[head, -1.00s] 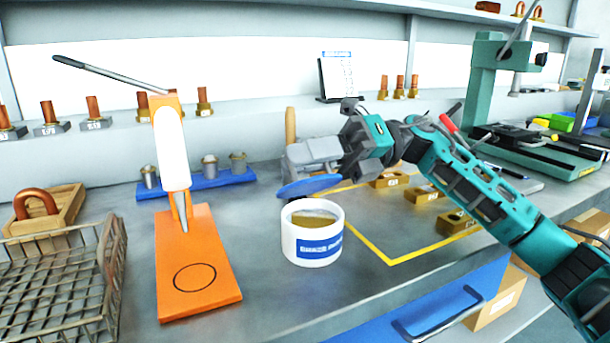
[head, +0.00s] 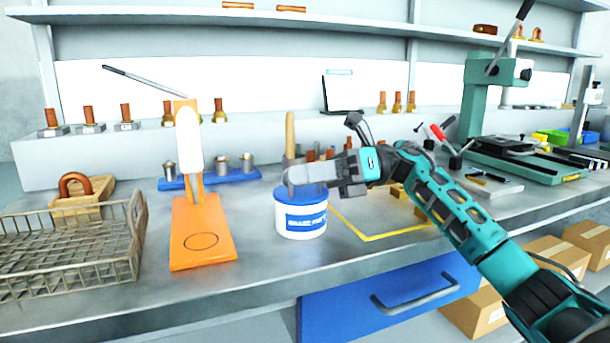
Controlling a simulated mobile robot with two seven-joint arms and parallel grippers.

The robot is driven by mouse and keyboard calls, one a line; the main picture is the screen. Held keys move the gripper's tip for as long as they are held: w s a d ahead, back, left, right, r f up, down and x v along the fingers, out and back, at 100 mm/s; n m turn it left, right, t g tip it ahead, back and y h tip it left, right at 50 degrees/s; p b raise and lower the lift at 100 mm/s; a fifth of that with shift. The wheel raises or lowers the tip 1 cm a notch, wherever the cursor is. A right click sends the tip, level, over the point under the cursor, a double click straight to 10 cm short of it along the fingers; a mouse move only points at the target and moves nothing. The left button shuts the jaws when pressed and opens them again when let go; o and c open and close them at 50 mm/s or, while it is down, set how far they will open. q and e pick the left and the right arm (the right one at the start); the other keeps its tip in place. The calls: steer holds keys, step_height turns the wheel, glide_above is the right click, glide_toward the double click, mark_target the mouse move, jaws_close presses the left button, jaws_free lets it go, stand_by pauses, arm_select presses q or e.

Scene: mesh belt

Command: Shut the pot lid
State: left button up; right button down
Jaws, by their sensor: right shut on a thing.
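The white pot (head: 301,226) with a blue label stands on the grey bench, left of the yellow outline. Its blue lid (head: 290,193) lies over the pot's mouth and looks level; the gripper hides much of it, so I cannot tell whether it is seated all round. My right gripper (head: 300,178) is at the top of the pot, shut on the lid, with its arm coming in from the right. My left gripper is not in view.
An orange press stand (head: 203,245) is left of the pot, and a wire basket (head: 70,262) is further left. A blue rack with metal cups (head: 205,181) stands behind. A green press (head: 480,105) is at the right. Bare bench lies before the pot.

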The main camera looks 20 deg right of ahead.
steer(key=shift+s+f, duration=0.15)
steer(key=shift+s, duration=0.05)
stand_by(0.3)
steer(key=c, duration=1.2)
jaws_free()
steer(key=shift+s, duration=0.15)
steer(key=shift+c, duration=0.2)
steer(key=shift+d, duration=0.6)
steer(key=d, duration=0.3)
steer(key=d+p, duration=0.1)
steer(key=d, duration=0.6)
steer(key=shift+s+d, duration=0.25)
steer(key=shift+d, duration=0.15)
steer(key=shift+d+p, duration=0.3)
steer(key=shift+d, duration=0.2)
steer(key=shift+s, duration=0.15)
